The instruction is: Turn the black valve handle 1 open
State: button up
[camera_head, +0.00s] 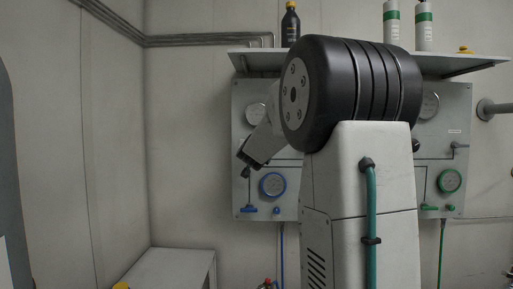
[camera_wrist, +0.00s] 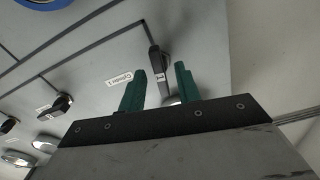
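In the wrist view, the black valve handle (camera_wrist: 157,58) sits on the grey panel beside a white label that appears to read "Cylinder 1". Its long side runs roughly along the fingers' direction. My gripper (camera_wrist: 160,69) has two green fingers spread apart, one on each side of the handle's near end. I see gaps on both sides, and I cannot tell how deep the fingers reach. In the head view, my gripper (camera_head: 246,170) is at the panel's left part, above a blue gauge; the handle is hard to make out there.
A second black handle (camera_wrist: 57,105) with a label is to the left in the wrist view, near metal fittings. In the head view, a shelf (camera_head: 460,60) with bottles overhangs the panel. A blue gauge (camera_head: 272,184) and green gauge (camera_head: 449,180) sit lower. My arm hides the panel's middle.

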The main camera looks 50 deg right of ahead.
jog(key=shift+v, duration=2.75)
